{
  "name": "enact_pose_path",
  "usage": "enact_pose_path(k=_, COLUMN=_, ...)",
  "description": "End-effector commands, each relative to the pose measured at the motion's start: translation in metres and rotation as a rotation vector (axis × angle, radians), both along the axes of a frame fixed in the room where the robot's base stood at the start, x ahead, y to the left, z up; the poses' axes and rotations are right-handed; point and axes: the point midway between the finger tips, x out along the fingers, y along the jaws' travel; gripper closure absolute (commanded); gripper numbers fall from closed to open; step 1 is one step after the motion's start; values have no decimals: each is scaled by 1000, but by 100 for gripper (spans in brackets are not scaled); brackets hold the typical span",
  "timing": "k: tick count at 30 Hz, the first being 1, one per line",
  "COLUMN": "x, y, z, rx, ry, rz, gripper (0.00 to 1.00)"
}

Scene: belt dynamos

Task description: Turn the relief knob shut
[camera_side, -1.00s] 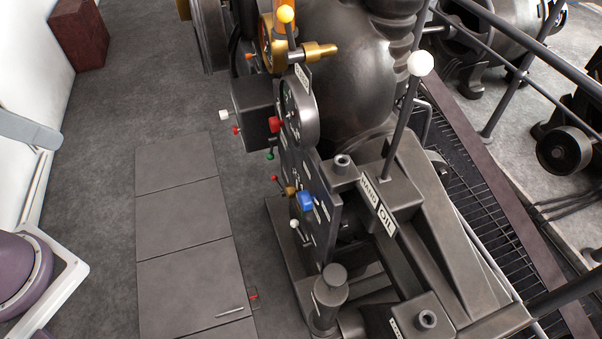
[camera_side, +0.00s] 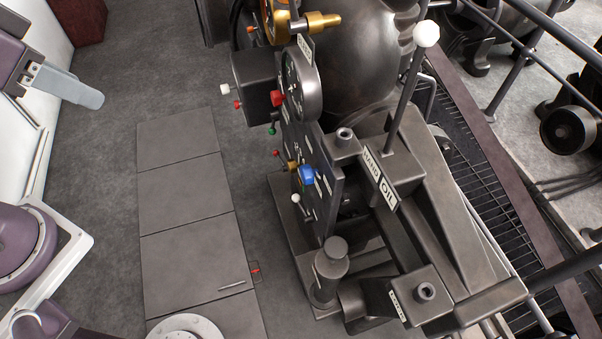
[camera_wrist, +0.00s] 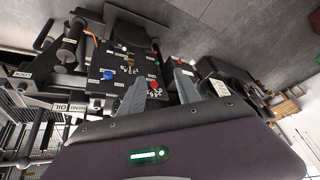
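A dark upright control panel (camera_side: 318,205) stands left of the machine in the side view, and shows in the wrist view (camera_wrist: 98,103). It carries a blue knob (camera_side: 307,176), a red knob (camera_side: 277,98), a small white-ended lever (camera_side: 295,198) and small coloured knobs. I cannot tell which is the relief knob; the panel's small labels are unreadable. The wrist view also shows the blue knob (camera_wrist: 108,75) and a red knob (camera_wrist: 154,85). My gripper (camera_wrist: 160,76) is open and empty, its fingers apart; they overlap the panel in that view. Contact is not visible.
A dark box (camera_side: 256,78) with white and red knobs juts left from the panel. A tall white-ball lever (camera_side: 426,34) stands by a HAND OIL plate (camera_side: 379,180). Railings (camera_side: 545,40) run along the right. Floor plates (camera_side: 185,215) left of the panel look clear.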

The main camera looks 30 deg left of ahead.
Motion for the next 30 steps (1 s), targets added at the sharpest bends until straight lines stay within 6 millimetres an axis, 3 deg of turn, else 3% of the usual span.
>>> enact_pose_path(k=3, x=63, y=-2, z=-38, rx=110, ry=21, rz=-182, gripper=43)
enact_pose_path(k=6, x=111, y=-16, z=-83, rx=155, ry=8, rz=-381, gripper=43)
enact_pose_path(k=10, x=148, y=-53, z=-153, rx=117, ry=-43, rz=-641, gripper=43)
enact_pose_path(k=15, x=156, y=-121, z=-230, rx=-73, ry=-206, rz=-860, gripper=43)
enact_pose_path(k=18, x=148, y=-156, z=-255, rx=-212, ry=-339, rz=-876, gripper=43)
enact_pose_path(k=22, x=140, y=-179, z=-265, rx=-336, ry=-488, rz=-799, gripper=43)
enact_pose_path(k=30, x=145, y=-190, z=-269, rx=-392, ry=-593, rz=-697, gripper=43)
